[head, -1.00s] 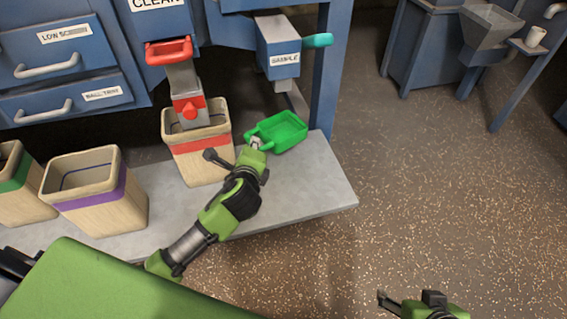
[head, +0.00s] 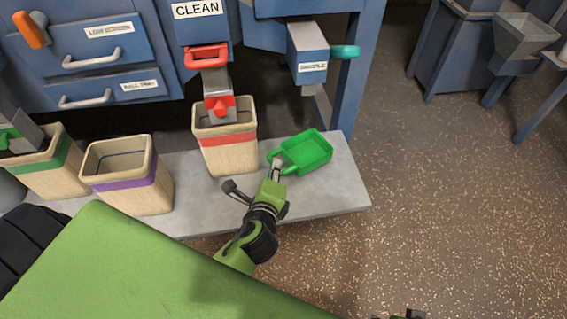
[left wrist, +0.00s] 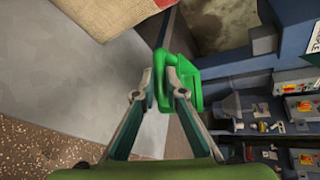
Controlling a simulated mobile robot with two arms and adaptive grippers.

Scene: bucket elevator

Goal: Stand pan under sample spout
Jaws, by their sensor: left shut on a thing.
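The green pan (head: 308,152) is at the right end of the grey ledge, below the sample spout. My left gripper (head: 278,166) is shut on its handle; in the left wrist view the fingers (left wrist: 167,88) close on the handle of the pan (left wrist: 189,85). I cannot tell if the pan touches the ledge. The sample spout (head: 309,89) hangs under a blue box labelled SAMPLE (head: 308,55) with a teal handle (head: 345,52). My right gripper (head: 408,315) barely shows at the bottom edge.
A red-banded bin (head: 228,152) stands left of the pan under the CLEAN spout. A purple-banded bin (head: 140,190) and a green-banded bin (head: 58,175) stand farther left. A blue post (head: 352,90) rises behind.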

